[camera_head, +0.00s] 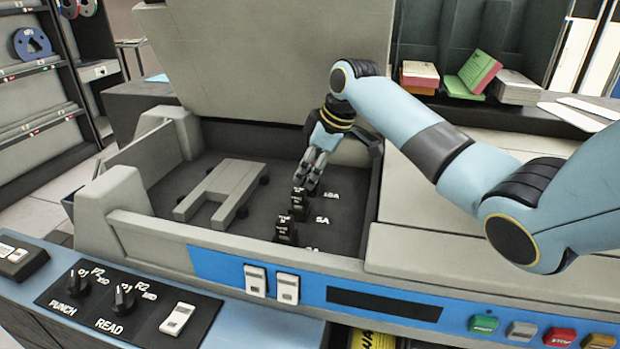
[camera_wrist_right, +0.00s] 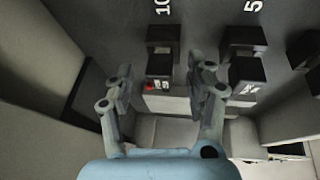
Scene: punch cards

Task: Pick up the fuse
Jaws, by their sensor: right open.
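Several black fuses stand in a row on the dark floor of the open machine bay, beside white labels. The fuse by the 10A label (camera_head: 300,196) is farthest back, and the 5A fuse (camera_head: 298,212) and another fuse (camera_head: 286,232) stand nearer. My right gripper (camera_head: 311,172) points down over the 10A fuse. In the right wrist view, its open fingers (camera_wrist_right: 165,76) lie to either side of the 10A fuse (camera_wrist_right: 162,60), which has a small red spot. Whether they touch it I cannot tell. The 5A fuse (camera_wrist_right: 247,68) is to the right. My left gripper is out of view.
A raised grey lid (camera_head: 260,60) stands behind the bay. A grey bracket (camera_head: 222,190) lies left of the fuses. The bay's front wall carries a blue strip with white switches (camera_head: 256,280). Colored card stacks (camera_head: 478,72) sit on the back right shelf.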

